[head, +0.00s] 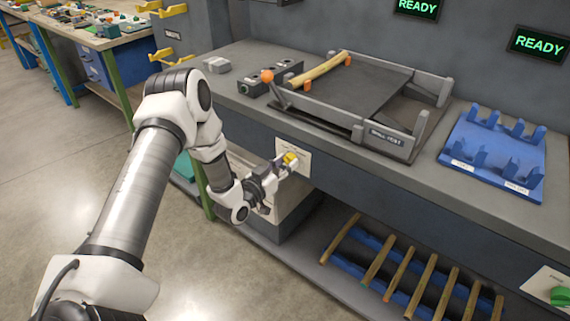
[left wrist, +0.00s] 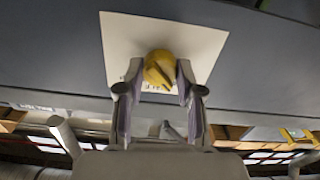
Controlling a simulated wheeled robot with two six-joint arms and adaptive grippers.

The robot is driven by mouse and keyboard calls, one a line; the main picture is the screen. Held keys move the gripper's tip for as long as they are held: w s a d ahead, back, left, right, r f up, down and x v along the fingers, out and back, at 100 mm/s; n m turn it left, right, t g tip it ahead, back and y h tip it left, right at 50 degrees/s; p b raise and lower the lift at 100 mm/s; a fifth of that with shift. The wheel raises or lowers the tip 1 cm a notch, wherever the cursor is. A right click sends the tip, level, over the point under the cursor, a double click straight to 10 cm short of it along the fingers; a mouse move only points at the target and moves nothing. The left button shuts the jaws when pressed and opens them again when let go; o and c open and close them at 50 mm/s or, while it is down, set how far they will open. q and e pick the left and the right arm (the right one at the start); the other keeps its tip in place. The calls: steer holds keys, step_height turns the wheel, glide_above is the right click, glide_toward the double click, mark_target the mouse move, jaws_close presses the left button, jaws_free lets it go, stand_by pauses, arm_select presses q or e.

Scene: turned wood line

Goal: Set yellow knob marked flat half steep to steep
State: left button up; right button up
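The yellow knob (head: 291,158) sits on a pale plate (head: 294,170) on the bench's front face. In the left wrist view the round knob (left wrist: 159,69) shows a dark line across its face, on the white plate (left wrist: 205,42). Part of a printed mark shows below it; the rest is hidden, so I cannot read the setting. My left gripper (head: 283,164) is at the knob, with one finger on either side in the wrist view (left wrist: 158,83). The fingers are spread, with what look like narrow gaps beside the knob. My right gripper is out of view.
The bench top above holds a dark fixture (head: 385,140) with a wooden rod (head: 320,70) and an orange-tipped lever (head: 267,76). A blue rack (head: 490,152) stands to the right. Several rods lie on a blue rack below. A green knob (head: 560,296) is lower right.

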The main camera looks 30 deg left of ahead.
arm_select(q)
steer(key=shift+m, duration=0.3)
steer(key=m+p, duration=0.2)
steer(key=m, duration=0.2)
steer(key=shift+r, duration=0.1)
steer(key=m+p, duration=0.2)
steer(key=m, duration=0.2)
steer(key=shift+m, duration=0.4)
steer(key=m+p, duration=0.3)
steer(key=m, duration=0.1)
steer(key=shift+m, duration=0.3)
steer(key=shift+m+p, duration=1.05)
steer(key=shift+m, duration=0.95)
steer(key=o, duration=1.1)
steer(key=shift+o, duration=0.2)
